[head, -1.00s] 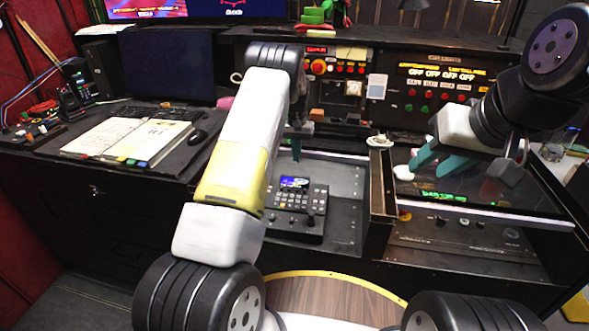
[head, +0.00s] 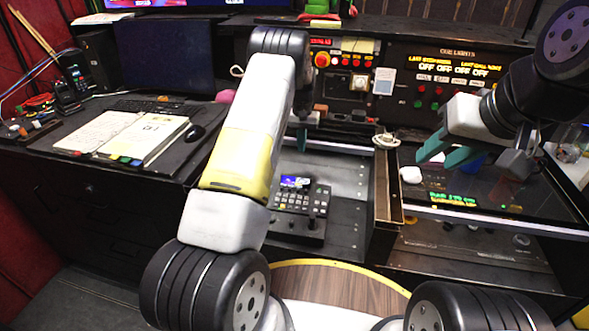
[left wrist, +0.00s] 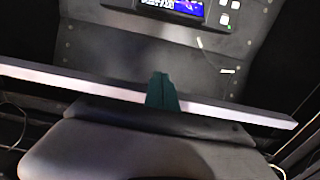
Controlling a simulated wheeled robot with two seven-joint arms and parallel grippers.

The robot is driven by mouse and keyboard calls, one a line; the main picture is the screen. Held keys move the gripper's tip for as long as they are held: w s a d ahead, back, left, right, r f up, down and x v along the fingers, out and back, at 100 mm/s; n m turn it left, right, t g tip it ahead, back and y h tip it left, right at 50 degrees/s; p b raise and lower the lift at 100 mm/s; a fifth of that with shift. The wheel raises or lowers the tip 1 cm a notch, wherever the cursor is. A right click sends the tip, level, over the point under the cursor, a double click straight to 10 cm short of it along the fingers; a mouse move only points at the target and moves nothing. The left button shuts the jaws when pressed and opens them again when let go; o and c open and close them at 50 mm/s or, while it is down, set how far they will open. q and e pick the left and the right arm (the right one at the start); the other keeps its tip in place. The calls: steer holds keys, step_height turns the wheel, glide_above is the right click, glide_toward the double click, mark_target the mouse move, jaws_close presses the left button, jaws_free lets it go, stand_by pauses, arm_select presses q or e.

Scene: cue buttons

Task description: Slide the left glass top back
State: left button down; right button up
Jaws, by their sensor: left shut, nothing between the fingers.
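The left glass top shows its pale front edge bar (head: 340,149) at the back of the left bay, behind the control box. The bay in front of the bar looks uncovered. My left gripper (head: 302,138) is shut and empty, its teal fingertips at the bar. In the left wrist view the shut fingers (left wrist: 161,90) overlap the bar (left wrist: 230,110); I cannot tell whether they touch it. My arm hides the bar's left end in the head view. My right gripper (head: 447,154) is open and empty above the right glass top.
The control box (head: 300,205) with a small screen stands in the left bay. A dark divider (head: 385,205) separates it from the right bay, whose front edge bar (head: 490,224) lies nearer me. A button panel (head: 345,75) rises behind. An open book (head: 125,135) lies left.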

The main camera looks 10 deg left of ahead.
arm_select(q)
steer(key=shift+w, duration=0.1)
step_height(320, 180, up, 9)
steer(key=shift+w, duration=0.25)
stand_by(1.6)
